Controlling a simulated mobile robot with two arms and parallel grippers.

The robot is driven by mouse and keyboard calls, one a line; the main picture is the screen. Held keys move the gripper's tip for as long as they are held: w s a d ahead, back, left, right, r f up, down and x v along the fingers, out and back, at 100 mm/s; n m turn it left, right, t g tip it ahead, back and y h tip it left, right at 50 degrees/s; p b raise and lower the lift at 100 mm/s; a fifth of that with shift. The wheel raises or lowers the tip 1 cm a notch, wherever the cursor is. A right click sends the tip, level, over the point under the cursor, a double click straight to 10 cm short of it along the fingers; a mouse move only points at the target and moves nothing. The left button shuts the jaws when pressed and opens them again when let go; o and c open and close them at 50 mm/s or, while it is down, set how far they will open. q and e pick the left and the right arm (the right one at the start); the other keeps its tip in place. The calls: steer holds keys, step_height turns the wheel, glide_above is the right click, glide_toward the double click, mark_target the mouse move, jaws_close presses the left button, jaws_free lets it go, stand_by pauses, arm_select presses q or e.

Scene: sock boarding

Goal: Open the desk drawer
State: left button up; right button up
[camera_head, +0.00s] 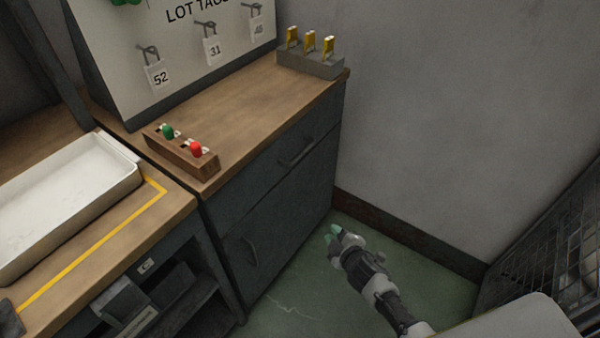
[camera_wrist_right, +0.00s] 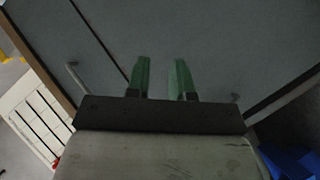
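The desk is a dark grey cabinet with a wooden top (camera_head: 250,100). Its upper drawer (camera_head: 270,175) looks shut, with a bar handle (camera_head: 297,155) on the front. Below it is a larger front panel with its own handle (camera_head: 252,250). My right gripper (camera_head: 332,235) is low in front of the desk's right end, above the green floor, apart from both handles. In the right wrist view its green fingers (camera_wrist_right: 161,78) are apart with nothing between them, facing the grey cabinet front (camera_wrist_right: 210,45). A bar handle (camera_wrist_right: 78,78) lies left of them. My left gripper is not in view.
On the desk top are a wooden block with green and red knobs (camera_head: 182,160), a grey holder with yellow pieces (camera_head: 310,65) and a tag board (camera_head: 190,60). A white tray (camera_head: 70,200) is at left. A wire-mesh cage (camera_head: 545,250) is at right.

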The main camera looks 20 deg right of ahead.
steer(key=w+r+n+t+y+b, duration=0.25)
steer(key=w+r+n+b, duration=0.2)
steer(key=r, duration=0.25)
arm_select(q)
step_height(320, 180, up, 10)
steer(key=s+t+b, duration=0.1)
steer(key=b, duration=0.2)
arm_select(e)
steer(key=n+t+y, duration=0.1)
steer(key=n+t, duration=0.2)
glide_toward(301, 153)
steer(key=shift+f+b+x, duration=0.15)
steer(key=shift+b+x, duration=0.1)
steer(key=shift+x, duration=2.35)
steer(key=shift+f+b+x, duration=0.15)
steer(key=shift+b+x, duration=0.1)
steer(key=shift+x, duration=2.35)
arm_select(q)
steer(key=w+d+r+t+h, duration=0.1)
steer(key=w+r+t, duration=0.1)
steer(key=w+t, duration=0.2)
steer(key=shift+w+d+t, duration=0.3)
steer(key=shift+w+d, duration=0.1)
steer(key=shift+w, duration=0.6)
arm_select(e)
steer(key=shift+d, duration=0.1)
jaws_close()
